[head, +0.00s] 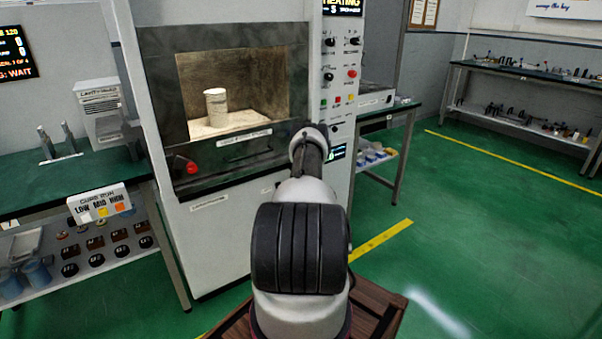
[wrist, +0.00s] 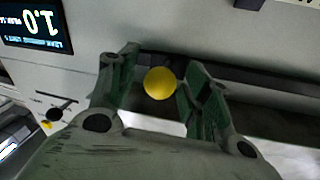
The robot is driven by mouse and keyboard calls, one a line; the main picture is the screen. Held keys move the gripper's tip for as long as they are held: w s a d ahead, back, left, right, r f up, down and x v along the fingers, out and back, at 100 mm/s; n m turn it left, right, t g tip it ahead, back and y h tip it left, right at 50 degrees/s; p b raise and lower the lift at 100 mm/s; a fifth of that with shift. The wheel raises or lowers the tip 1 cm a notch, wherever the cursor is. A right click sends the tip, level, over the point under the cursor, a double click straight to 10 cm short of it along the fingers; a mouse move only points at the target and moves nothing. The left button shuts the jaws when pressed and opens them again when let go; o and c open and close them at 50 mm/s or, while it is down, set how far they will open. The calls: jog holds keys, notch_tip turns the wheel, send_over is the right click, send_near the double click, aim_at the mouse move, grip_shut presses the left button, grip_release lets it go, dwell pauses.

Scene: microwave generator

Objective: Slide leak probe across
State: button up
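A yellow ball-shaped knob (wrist: 160,83) sits in front of a long dark slot or rail (wrist: 230,76) on a pale panel in the wrist view; I take it for the leak probe's handle. My gripper (wrist: 161,72) has its two fingers apart, one on each side of the knob. A small gap shows on the left of the knob; the right finger is very close, and I cannot tell whether it touches. In the head view my own arm hides the gripper and knob, in front of the microwave cabinet (head: 230,240).
A display reading 1.0, upside down (wrist: 35,28), lies left of the knob. The cabinet's chamber (head: 250,85) holds a pale cylinder (head: 216,106). Benches stand left (head: 90,180) and right (head: 400,115). Green floor (head: 480,230) is clear at right.

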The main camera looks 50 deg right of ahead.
jog(key=v, duration=1.2)
dwell(0.4)
